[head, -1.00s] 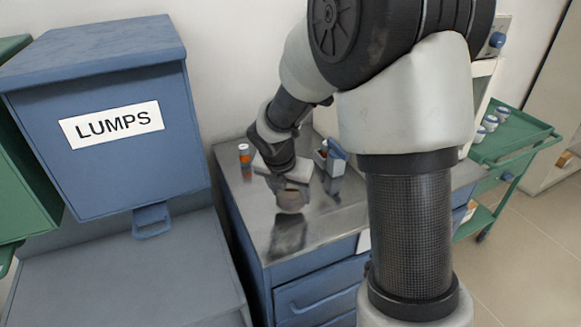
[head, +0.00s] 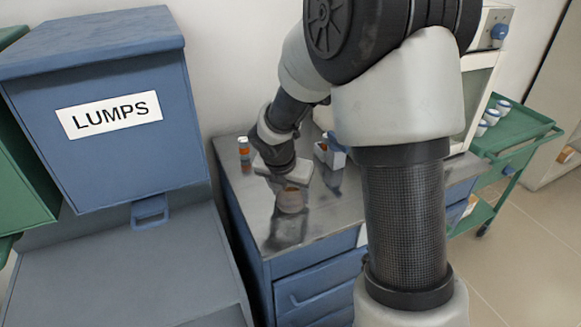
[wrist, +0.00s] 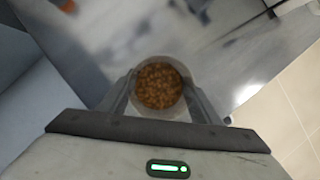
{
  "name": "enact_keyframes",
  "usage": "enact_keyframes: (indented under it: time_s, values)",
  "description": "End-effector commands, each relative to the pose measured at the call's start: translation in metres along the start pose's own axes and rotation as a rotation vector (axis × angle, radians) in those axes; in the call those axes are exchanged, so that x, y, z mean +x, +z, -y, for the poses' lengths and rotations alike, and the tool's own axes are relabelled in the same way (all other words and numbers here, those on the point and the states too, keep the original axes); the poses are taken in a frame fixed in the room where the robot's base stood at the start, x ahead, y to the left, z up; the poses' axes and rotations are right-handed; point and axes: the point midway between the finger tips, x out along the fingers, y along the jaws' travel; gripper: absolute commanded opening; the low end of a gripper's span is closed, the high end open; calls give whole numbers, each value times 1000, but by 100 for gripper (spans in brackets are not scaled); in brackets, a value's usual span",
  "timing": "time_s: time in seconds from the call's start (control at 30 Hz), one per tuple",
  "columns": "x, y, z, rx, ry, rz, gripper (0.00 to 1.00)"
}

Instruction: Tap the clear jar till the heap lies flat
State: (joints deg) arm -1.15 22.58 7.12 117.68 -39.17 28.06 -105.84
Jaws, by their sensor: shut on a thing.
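The clear jar (wrist: 160,110) sits between the two fingers of my gripper (wrist: 160,103) in the wrist view. Its open top faces the camera, and brown-orange granules fill the round inside; I cannot tell how level their surface is. In the head view my gripper (head: 292,186) points down over the metal counter, shut on the jar (head: 291,201). The jar is upright close to the counter top; I cannot tell whether its base touches.
The steel counter (head: 262,205) tops a blue drawer cabinet. An orange-labelled bottle (head: 244,148) stands at its back left, and a small white box (head: 335,157) to the right. A blue bin marked LUMPS (head: 110,120) stands left. A green cart (head: 520,130) holds white cups.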

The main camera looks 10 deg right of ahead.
Motion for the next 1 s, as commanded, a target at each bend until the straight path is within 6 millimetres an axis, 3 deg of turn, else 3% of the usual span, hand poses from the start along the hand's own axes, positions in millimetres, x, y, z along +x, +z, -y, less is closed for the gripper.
enact_keyframes:
  time_s: [0.57,1.0]
  values:
    - [-37,16,0,0,0,0,33]
    - [-29,12,0,0,0,0,33]
